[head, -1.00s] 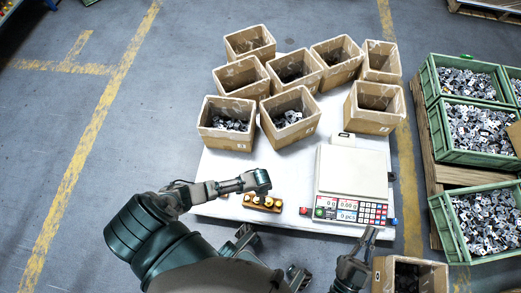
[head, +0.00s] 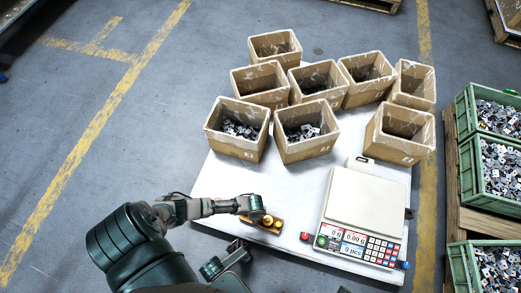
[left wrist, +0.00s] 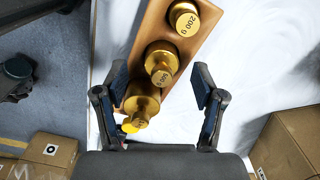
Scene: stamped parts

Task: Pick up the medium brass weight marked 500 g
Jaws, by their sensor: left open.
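The medium brass weight marked 500 g (left wrist: 161,63) stands in the wooden holder (left wrist: 149,32), between a smaller weight marked 200 g (left wrist: 185,18) and a larger brass weight (left wrist: 141,106) whose mark I cannot read. My left gripper (left wrist: 160,87) is open, with one finger on each side of the picture's middle. The 500 g weight shows between and just beyond the fingertips, and nothing is held. In the head view my left gripper (head: 256,207) is over the left part of the holder (head: 262,228) and hides some of it.
The holder lies at the front of the white table (head: 222,180). A counting scale (head: 365,205) stands to its right. Several cardboard boxes (head: 305,150) stand behind, some with metal parts. Green crates (head: 465,180) are at the far right.

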